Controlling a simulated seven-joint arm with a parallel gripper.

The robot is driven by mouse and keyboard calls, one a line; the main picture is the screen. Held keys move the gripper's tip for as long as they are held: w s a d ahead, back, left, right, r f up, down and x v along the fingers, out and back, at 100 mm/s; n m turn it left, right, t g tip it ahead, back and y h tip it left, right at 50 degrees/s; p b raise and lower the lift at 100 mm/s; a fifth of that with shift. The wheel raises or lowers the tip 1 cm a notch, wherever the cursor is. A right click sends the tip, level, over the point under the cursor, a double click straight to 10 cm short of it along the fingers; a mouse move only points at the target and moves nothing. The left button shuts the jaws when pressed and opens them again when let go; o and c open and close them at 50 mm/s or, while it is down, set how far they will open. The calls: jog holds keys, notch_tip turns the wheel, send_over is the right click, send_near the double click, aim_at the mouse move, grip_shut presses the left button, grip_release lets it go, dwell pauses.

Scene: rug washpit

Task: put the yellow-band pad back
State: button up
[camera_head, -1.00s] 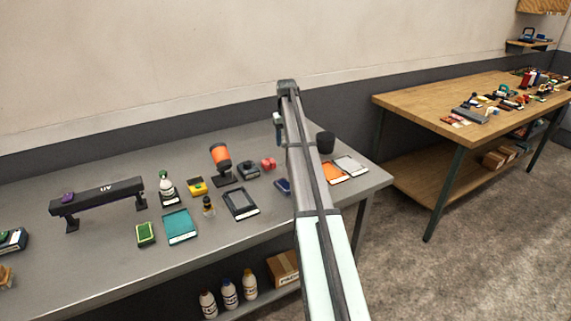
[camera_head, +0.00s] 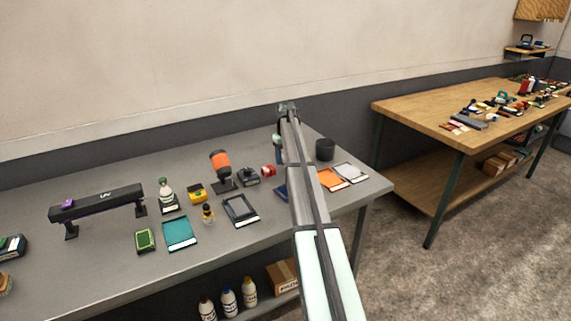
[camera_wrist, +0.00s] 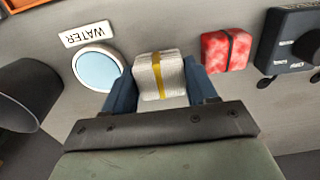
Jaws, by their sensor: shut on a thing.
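The yellow-band pad (camera_wrist: 160,76) is a white block with a yellow strip around its middle. My gripper (camera_wrist: 158,82) is shut on it, with one blue finger at each side. In the wrist view the pad is between a round pale-blue dish (camera_wrist: 98,69) beside a WATER label (camera_wrist: 87,34) and a red pad (camera_wrist: 225,50) with a black band. I cannot tell whether the held pad touches the table. The red pad also shows in the head view (camera_head: 268,170). There, my arm hides the held pad and the dish.
A black bar on feet (camera_head: 100,200) stands left.

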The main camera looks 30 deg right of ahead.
jog(key=shift+f, duration=1.5)
jog(key=shift+f, duration=0.1)
jog(key=o, duration=0.7)
jog(key=shift+c, duration=0.2)
notch_tip(320, 180, up, 12)
jog(key=shift+r, duration=0.1)
